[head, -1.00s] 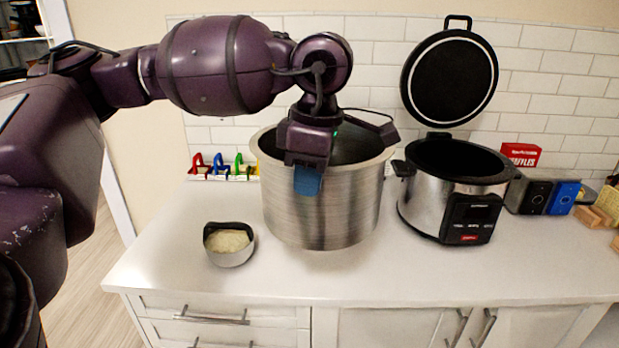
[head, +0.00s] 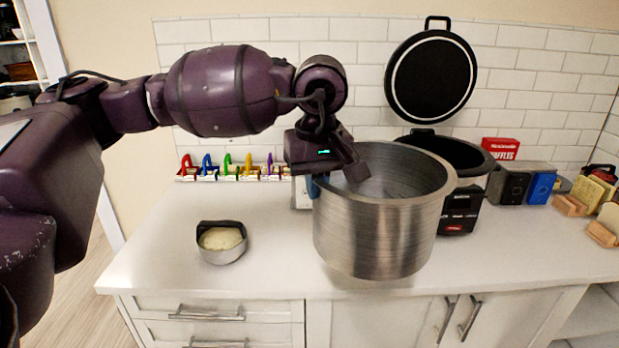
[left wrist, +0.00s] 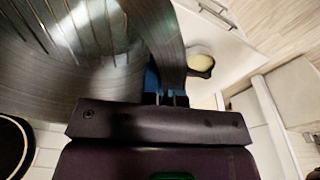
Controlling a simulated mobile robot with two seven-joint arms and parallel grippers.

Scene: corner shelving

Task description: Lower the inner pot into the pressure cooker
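The inner pot (head: 378,235) is a large brushed-steel pot in the middle of the head view. It looks roughly upright and slightly above the counter, with a faint shadow under it. My left gripper (head: 322,184) is shut on its left rim; the pot wall (left wrist: 165,40) runs between the blue-tipped fingers in the left wrist view. The pressure cooker (head: 458,205) stands behind and to the right of the pot, its round black lid (head: 432,78) raised. The pot hides most of the cooker's front left side and part of its opening. My right gripper is not in view.
A small bowl (head: 222,250) with pale contents sits on the counter (head: 270,270) to the left. A row of coloured clips (head: 228,170) lies along the wall. A red box (head: 502,148), a blue box (head: 541,187) and wooden blocks (head: 570,205) stand right of the cooker.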

